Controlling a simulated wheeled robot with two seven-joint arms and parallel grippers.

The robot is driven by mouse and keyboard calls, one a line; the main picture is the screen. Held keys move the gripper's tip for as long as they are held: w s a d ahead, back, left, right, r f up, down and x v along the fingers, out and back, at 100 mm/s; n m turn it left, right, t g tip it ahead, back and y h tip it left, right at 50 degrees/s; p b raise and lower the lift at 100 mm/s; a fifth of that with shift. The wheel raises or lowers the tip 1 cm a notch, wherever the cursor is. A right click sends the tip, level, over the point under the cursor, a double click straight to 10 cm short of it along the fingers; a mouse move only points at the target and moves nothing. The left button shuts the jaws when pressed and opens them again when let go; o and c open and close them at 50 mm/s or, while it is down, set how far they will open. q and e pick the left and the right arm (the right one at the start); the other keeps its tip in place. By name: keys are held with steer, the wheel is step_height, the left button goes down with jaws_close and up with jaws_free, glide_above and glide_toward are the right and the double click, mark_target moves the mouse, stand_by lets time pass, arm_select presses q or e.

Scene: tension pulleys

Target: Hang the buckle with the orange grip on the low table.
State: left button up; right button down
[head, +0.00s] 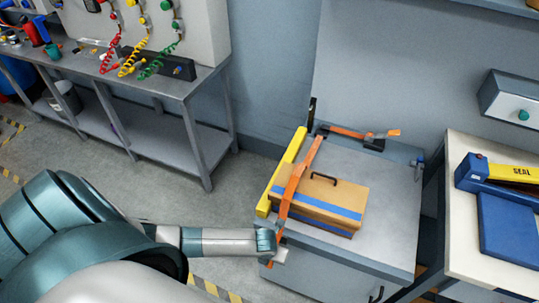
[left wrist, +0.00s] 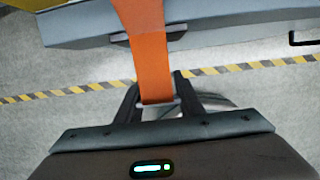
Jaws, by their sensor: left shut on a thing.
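An orange strap (head: 300,175) runs over a cardboard box (head: 318,198) on the low table (head: 385,225) and hangs over its near left edge. My left gripper (head: 268,243) is just off that edge, shut on the strap's lower end. In the left wrist view, the strap (left wrist: 150,60) comes down between the fingers (left wrist: 157,98), with a small metal part at its end, partly hidden. A dark buckle (head: 374,143) with an orange grip (head: 393,132) lies at the table's back edge, where another strap piece reaches it. My right gripper is not in view.
A yellow bar (head: 288,172) stands along the box's left side. A workbench (head: 180,85) with coiled cords is at the back left. A table with a blue and yellow sealer (head: 500,175) is at the right. Open floor lies left of the low table.

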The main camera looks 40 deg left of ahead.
arm_select(q)
steer(key=shift+w+a+f+b, duration=0.2)
steer(key=shift+w+b, duration=0.15)
steer(key=shift+w, duration=0.3)
steer(key=shift+w+a+f+b, duration=0.15)
steer(key=shift+w+b, duration=0.2)
steer(key=shift+w, duration=0.35)
steer(key=shift+w+a+f+b, duration=0.2)
steer(key=shift+w+b, duration=0.15)
steer(key=shift+w, duration=0.3)
steer(key=o, duration=1.1)
steer(key=shift+o, duration=0.2)
steer(key=shift+r, duration=0.15)
steer(key=b+v, duration=0.2)
steer(key=v, duration=1.5)
steer(key=shift+d, duration=0.1)
